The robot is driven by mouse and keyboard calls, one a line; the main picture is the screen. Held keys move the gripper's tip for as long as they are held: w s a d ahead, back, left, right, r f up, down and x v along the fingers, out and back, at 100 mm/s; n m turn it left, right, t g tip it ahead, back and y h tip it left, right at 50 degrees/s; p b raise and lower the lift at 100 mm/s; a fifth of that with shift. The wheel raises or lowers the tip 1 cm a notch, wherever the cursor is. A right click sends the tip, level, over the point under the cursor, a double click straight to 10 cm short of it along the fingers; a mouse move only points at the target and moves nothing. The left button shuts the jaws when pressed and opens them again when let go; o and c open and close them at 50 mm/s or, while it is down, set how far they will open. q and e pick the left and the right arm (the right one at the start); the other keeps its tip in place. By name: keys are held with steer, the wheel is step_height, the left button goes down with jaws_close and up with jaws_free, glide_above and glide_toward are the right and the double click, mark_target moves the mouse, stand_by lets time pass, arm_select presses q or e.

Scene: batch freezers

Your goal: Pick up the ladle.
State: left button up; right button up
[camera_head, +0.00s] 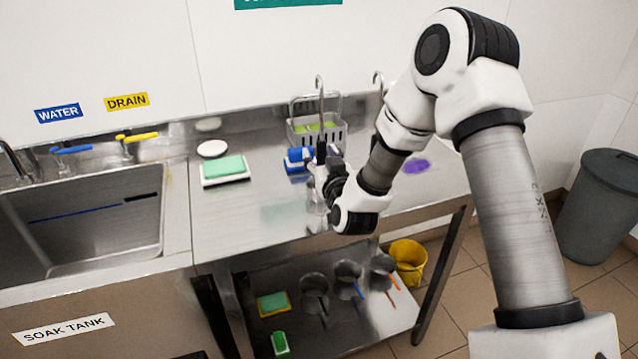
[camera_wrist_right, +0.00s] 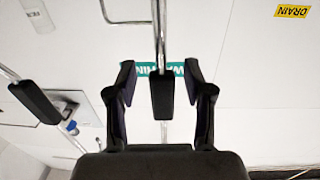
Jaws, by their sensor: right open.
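A steel utensil with a hooked top, which looks like the ladle (camera_head: 320,97), stands upright over the steel counter. Its bowl is hidden or too unclear to confirm. My right gripper (camera_head: 320,168) is at its handle, above the counter. In the right wrist view, the black handle grip of the ladle (camera_wrist_right: 162,98) lies between the two fingers of my right gripper (camera_wrist_right: 163,88). The fingers are spread, with visible gaps on both sides of the handle. My left gripper is not in view.
A second hooked utensil (camera_head: 378,78) stands partly behind my right arm; a black-gripped rod (camera_wrist_right: 35,102) shows in the wrist view. A wire basket (camera_head: 333,136) is behind the gripper. A green sponge (camera_head: 224,167) and blue object (camera_head: 296,160) lie left. The sink (camera_head: 85,225) is further left.

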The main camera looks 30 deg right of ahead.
steer(key=shift+s+a+r, duration=0.1)
steer(key=shift+a+r, duration=0.05)
jaws_close()
